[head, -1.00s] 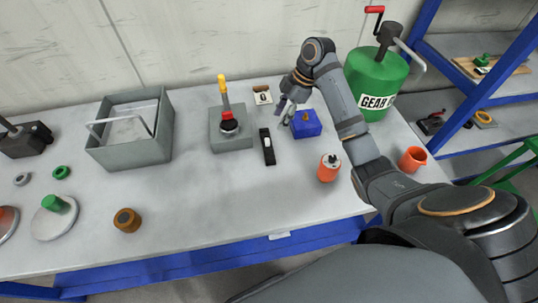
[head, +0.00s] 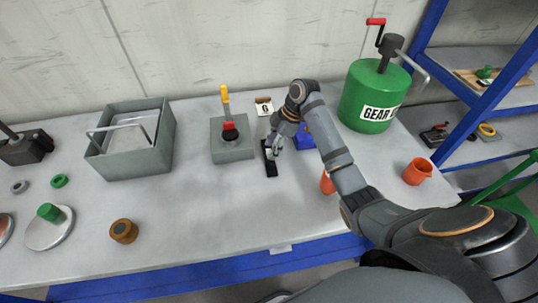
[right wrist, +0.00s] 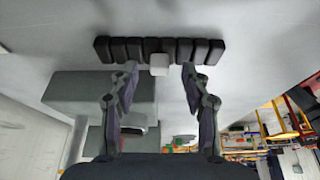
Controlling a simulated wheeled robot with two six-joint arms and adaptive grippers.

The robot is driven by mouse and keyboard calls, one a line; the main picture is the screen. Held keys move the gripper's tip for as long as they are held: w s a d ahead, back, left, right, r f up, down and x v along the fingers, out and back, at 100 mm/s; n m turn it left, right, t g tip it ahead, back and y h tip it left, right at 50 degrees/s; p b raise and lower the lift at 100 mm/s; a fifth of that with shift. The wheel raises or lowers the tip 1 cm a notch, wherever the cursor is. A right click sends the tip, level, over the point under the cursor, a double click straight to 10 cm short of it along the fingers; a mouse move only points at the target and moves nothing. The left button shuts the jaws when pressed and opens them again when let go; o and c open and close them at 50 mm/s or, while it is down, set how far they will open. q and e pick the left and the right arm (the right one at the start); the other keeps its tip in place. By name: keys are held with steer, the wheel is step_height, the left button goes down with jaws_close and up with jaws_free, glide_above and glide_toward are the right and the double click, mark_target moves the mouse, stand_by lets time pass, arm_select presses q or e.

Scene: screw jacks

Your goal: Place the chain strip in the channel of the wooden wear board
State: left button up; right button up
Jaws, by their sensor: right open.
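The chain strip (head: 271,170) is a short black bar with a pale block at its middle, lying on the grey bench. In the right wrist view the strip (right wrist: 118,50) shows as a row of several black segments with a white block in the centre. My right gripper (head: 273,143) is open over the strip. In the right wrist view its fingertips (right wrist: 160,72) sit on either side of the white block, not closed on it. A wooden board (head: 466,76) lies on the shelf at the right with a green item on it; its channel cannot be made out. My left gripper is out of view.
A grey block (head: 232,151) with a yellow-and-red handle stands just left of the strip. A blue box (head: 305,139) is close to its right, partly behind my arm. An orange bottle (head: 327,184) is also partly hidden. A green drum (head: 371,92) stands at the back right.

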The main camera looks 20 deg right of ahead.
steer(key=shift+w+a+f, duration=0.15)
steer(key=shift+a+f, duration=0.1)
steer(key=shift+f, duration=0.4)
jaws_close()
steer(key=shift+r, duration=0.55)
steer(key=r, duration=0.1)
steer(key=s+r, duration=0.1)
steer(key=r, duration=0.1)
steer(key=s+r, duration=0.1)
steer(key=r, duration=0.1)
steer(key=shift+a, duration=0.4)
steer(key=s+a+r+p, duration=0.4)
steer(key=s+r+p, duration=0.3)
steer(key=s, duration=0.4)
steer(key=shift+a+p, duration=0.35)
steer(key=shift+p, duration=0.45)
